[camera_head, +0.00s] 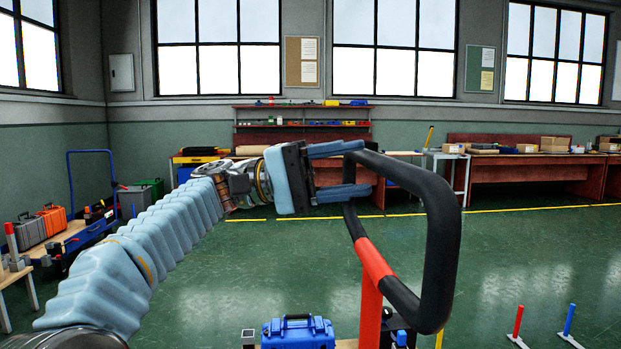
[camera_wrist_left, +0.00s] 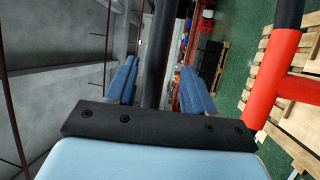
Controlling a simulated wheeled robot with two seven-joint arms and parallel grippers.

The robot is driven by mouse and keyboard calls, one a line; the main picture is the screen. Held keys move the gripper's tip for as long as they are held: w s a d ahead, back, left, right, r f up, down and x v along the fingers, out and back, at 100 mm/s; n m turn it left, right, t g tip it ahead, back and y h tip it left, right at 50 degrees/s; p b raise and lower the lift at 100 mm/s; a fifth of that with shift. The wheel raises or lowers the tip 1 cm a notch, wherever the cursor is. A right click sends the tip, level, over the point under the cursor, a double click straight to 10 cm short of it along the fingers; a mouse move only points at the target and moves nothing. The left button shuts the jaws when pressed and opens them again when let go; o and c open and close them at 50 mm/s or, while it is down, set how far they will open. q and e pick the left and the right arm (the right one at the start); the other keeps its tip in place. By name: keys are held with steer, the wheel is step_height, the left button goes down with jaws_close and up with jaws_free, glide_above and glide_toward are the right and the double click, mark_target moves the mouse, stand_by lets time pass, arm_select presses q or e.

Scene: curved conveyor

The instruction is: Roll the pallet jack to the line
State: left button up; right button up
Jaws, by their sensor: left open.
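The pallet jack's handle is a black loop (camera_head: 440,230) on a red shaft (camera_head: 371,300), in the middle right of the head view. My left gripper (camera_head: 352,170) reaches it from the left, with its two blue fingers apart near the loop's upper left side. In the left wrist view, a black bar of the handle (camera_wrist_left: 158,50) runs between the open fingers, and the red shaft (camera_wrist_left: 272,85) shows at right. I cannot tell whether the fingers touch the bar. The jack's lower part is mostly hidden below the picture. My right gripper is not in view.
A blue case (camera_head: 298,334) sits low at centre. Red and blue posts (camera_head: 517,322) stand on the floor at right. A blue cart (camera_head: 90,228) with tool boxes is at left. Workbenches (camera_head: 530,172) line the back wall.

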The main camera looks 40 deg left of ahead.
arm_select(q)
steer(key=v, duration=0.7)
stand_by(0.4)
